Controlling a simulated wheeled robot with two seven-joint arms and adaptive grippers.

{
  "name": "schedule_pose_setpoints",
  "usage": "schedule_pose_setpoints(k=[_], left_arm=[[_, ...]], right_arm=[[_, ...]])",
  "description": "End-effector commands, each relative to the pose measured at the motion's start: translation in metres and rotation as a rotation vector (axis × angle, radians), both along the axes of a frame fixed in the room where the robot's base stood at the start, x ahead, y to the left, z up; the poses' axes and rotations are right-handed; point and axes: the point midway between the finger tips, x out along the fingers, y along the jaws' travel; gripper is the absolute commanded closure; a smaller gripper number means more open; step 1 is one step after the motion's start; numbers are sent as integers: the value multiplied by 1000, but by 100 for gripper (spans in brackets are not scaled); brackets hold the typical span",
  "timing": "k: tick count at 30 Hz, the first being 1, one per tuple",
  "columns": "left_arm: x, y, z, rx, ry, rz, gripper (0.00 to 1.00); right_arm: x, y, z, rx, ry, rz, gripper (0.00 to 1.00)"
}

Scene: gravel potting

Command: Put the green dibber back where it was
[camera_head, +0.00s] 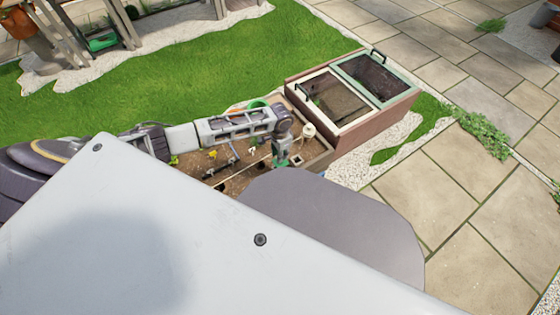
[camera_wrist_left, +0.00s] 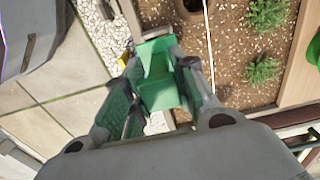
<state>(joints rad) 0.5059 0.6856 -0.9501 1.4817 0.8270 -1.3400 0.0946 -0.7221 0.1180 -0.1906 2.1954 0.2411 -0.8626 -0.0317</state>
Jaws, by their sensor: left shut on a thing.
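My left gripper (camera_head: 281,159) reaches in from the left over the near right part of the soil bed (camera_head: 318,166). In the left wrist view its two green-padded fingers (camera_wrist_left: 160,88) are shut on the green dibber (camera_wrist_left: 156,62). The dibber's broad green top shows between the fingers; its lower part is hidden. It is held near the bed's edge, by a strip of white gravel. A dark round opening (camera_wrist_left: 188,8) shows in the soil at the top of that view. I cannot tell how high the dibber is above the bed. My right gripper is not in view.
Several small green plants (camera_wrist_left: 262,70) grow in the bed. A thin pale line (camera_wrist_left: 209,45) crosses the soil. A cold frame with two lids (camera_head: 352,92) adjoins the bed at the far right. Lawn (camera_head: 190,75) lies behind, paving (camera_head: 470,190) at right.

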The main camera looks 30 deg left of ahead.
Motion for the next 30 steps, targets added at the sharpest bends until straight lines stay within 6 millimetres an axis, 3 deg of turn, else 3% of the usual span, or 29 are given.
schedule_pose_setpoints(k=[13,30], left_arm=[[0,0,-3,0,0,0,94],[0,0,-49,1,1,0,94]], right_arm=[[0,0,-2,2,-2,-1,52],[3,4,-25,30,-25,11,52]])
